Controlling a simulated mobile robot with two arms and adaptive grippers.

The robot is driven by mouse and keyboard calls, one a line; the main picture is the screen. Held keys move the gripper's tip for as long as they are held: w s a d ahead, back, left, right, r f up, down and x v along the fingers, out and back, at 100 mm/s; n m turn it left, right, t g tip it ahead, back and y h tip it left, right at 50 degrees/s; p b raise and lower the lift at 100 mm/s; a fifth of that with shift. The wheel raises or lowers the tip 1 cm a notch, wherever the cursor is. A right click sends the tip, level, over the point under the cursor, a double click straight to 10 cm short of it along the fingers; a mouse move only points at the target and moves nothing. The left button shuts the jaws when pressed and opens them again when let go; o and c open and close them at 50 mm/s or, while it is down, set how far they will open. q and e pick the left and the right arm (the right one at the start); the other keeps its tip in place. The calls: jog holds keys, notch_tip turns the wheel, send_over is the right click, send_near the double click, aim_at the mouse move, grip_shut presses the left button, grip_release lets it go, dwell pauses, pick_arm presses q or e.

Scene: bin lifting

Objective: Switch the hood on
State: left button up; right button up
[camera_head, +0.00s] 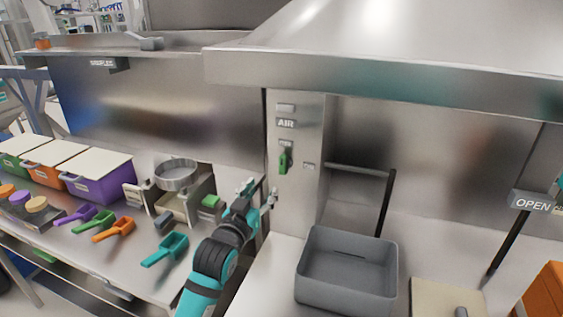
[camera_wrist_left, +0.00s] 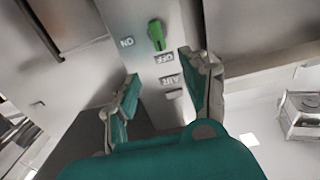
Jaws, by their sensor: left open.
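The hood (camera_head: 380,75) is a large steel canopy at the upper right of the head view. Below it, a steel panel carries an AIR label and a green switch knob (camera_head: 285,161), which stands upright. In the left wrist view the green knob (camera_wrist_left: 156,35) points at the OFF label, with an ON label to one side. My left gripper (camera_head: 258,191) is open and empty, below and left of the knob in the head view. In the wrist view its fingers (camera_wrist_left: 160,88) are spread, with the knob beyond their tips, not touched. My right gripper is not in view.
A grey bin (camera_head: 347,270) stands on the right counter, with a bar handle behind it. Coloured scoops (camera_head: 164,250), lidded boxes (camera_head: 98,180) and a scale with a round sieve (camera_head: 176,174) are on the left counter. An OPEN label (camera_head: 531,203) hangs at right.

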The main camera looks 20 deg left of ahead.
aim_at(282, 162)
pick_arm(q)
jog(key=w, duration=0.5)
jog(key=w+p, duration=0.1)
jog(key=w, duration=0.4)
jog(key=w+p, duration=0.1)
jog(key=w, duration=0.4)
jog(key=shift+w+d, duration=0.15)
jog(key=shift+d, duration=0.15)
grip_shut()
